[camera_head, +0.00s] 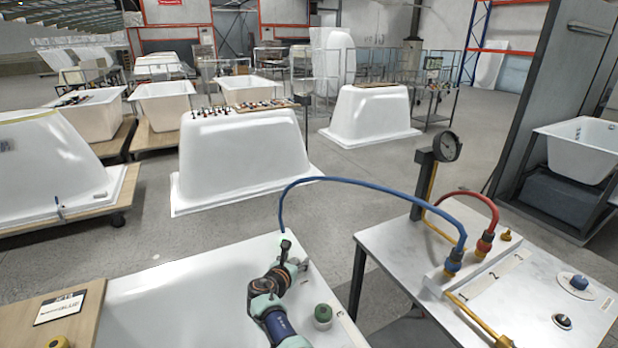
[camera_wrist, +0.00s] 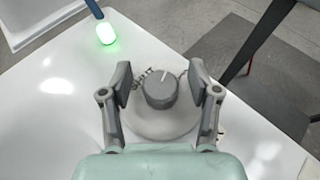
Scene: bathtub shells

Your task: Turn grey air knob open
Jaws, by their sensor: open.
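In the wrist view the grey air knob (camera_wrist: 160,90) sits on a round pale base on a white surface. A white mark on its top points up and slightly right. My gripper (camera_wrist: 160,81) is open, with one finger on each side of the knob and a visible gap on both sides. Whether the fingertips are down at knob height is hard to tell. In the head view my gripper (camera_head: 299,267) is small, above the white surface; the knob cannot be made out there.
A blue hose (camera_head: 372,184) arches from the white surface (camera_head: 180,300) to a fitting on the right-hand table (camera_head: 400,243). Its near end glows green (camera_wrist: 106,33). A green-topped button (camera_head: 322,316) stands right of my arm. A gauge (camera_head: 447,146) rises behind the table.

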